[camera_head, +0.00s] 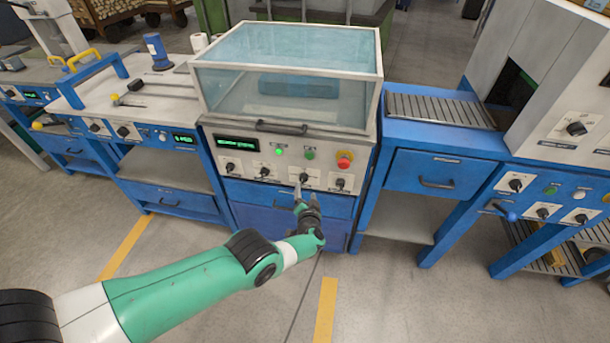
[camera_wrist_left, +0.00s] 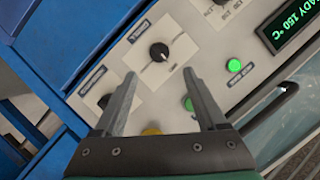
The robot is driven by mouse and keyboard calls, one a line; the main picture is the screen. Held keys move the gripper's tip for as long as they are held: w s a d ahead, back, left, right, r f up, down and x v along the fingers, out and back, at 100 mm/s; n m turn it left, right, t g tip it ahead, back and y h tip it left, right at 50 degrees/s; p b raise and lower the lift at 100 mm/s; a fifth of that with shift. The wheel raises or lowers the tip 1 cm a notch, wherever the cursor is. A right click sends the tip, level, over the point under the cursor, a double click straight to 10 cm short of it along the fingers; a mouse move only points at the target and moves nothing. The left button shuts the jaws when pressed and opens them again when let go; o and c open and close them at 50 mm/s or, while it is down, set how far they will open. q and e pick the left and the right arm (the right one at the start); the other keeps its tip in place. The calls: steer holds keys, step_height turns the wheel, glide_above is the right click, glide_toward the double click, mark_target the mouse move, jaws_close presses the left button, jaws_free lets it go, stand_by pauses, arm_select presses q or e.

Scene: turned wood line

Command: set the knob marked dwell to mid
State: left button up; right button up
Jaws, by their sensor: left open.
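My left gripper (camera_head: 302,188) is open and empty in front of the third knob from the left. In the left wrist view, that knob (camera_wrist_left: 159,53) sits on a pale plate, beyond and roughly between the open fingertips (camera_wrist_left: 160,85), apart from them. Another knob (camera_wrist_left: 104,100) lies to the left, close beside the left finger in the picture. My right gripper is not in view.
A lit green button (camera_wrist_left: 235,65), a second green button (camera_head: 309,154) and a red stop button (camera_head: 344,160) sit above the knobs. A green display (camera_head: 237,143) is at the panel's left. A dark handle (camera_head: 281,128) projects below the clear cover (camera_head: 290,75).

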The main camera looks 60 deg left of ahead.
arm_select(q)
steer(key=p+v, duration=0.1)
steer(key=v, duration=0.2)
steer(key=shift+d+p, duration=0.15)
steer(key=shift+p, duration=0.25)
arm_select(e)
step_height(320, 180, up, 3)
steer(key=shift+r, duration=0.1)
